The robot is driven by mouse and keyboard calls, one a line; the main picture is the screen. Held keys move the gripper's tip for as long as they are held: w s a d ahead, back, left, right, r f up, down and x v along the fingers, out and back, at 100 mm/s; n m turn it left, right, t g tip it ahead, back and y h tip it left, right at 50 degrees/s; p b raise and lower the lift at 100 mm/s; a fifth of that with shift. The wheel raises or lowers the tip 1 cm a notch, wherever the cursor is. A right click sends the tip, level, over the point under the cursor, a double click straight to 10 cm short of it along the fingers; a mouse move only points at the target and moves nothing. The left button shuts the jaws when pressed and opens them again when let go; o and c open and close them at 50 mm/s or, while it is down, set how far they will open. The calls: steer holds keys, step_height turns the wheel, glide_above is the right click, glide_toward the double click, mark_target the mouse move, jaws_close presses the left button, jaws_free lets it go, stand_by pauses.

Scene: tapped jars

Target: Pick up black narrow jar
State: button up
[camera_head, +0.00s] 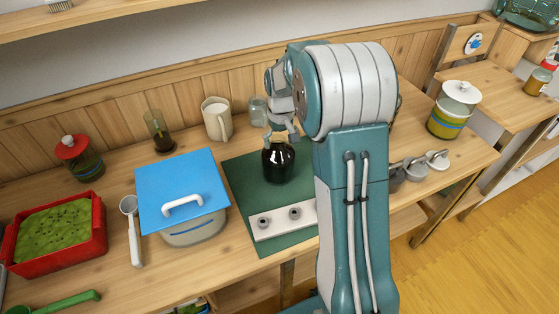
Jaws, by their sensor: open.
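A dark, glossy, round-bodied jar with a narrower clear neck (278,162) stands upright on the green mat (243,192). It looks like the black narrow jar. My gripper (282,134) is open just above it, with its fingers near the jar's neck. I cannot tell from this view whether the fingers touch the neck. The jar's top is partly hidden by the gripper. My arm hides the right part of the mat.
A white block with two knobs (282,221) lies at the mat's front. A blue-lidded pot (190,230), white ladle (133,235) and red tray (56,255) stand to the left. A white pitcher (217,122) and glass jar (258,112) stand behind. A striped white-lidded jar (448,120) is right.

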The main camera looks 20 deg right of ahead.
steer(key=shift+a, duration=0.1)
steer(key=c, duration=0.6)
steer(key=shift+a, duration=0.3)
steer(key=c, duration=0.6)
steer(key=shift+a+r, duration=0.1)
steer(key=shift+a, duration=0.15)
steer(key=shift+c, duration=0.8)
